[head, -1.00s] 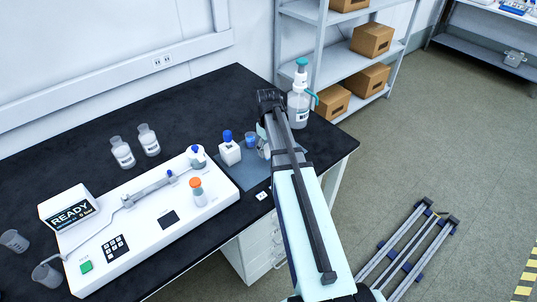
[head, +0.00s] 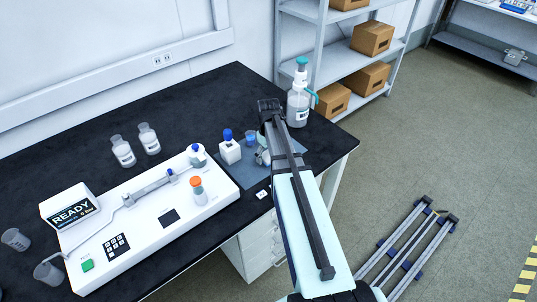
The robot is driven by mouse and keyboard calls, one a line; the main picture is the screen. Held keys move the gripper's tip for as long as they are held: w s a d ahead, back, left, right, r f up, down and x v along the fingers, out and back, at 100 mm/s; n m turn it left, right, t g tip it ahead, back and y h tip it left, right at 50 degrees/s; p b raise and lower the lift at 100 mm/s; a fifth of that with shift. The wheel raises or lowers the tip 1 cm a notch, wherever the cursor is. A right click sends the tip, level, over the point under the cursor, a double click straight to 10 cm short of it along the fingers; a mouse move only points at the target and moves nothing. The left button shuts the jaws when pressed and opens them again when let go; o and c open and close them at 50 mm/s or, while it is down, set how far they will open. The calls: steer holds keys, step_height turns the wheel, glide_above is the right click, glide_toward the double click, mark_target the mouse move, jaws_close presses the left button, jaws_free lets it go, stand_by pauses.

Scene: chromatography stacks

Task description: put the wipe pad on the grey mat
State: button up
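The grey mat (head: 249,177) lies on the black bench near its front right, partly covered by my arm. My gripper (head: 263,157) is low over the mat's right part, mostly hidden behind my arm. Whether it is open or shut, or holds anything, does not show. I cannot make out the wipe pad for certain. A small white flat piece (head: 262,194) with a dark mark lies on the bench by the front edge, just off the mat.
A blue-capped white bottle (head: 230,148) and a small blue-filled beaker (head: 251,138) stand at the mat, close to my gripper. A teal-topped pump bottle (head: 299,95) stands behind. The white instrument (head: 150,218) with an orange-capped bottle (head: 197,190) is at left.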

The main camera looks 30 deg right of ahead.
steer(key=shift+r, duration=0.15)
step_height(320, 180, up, 12)
steer(key=b, duration=0.2)
stand_by(0.6)
steer(key=shift+d, duration=0.1)
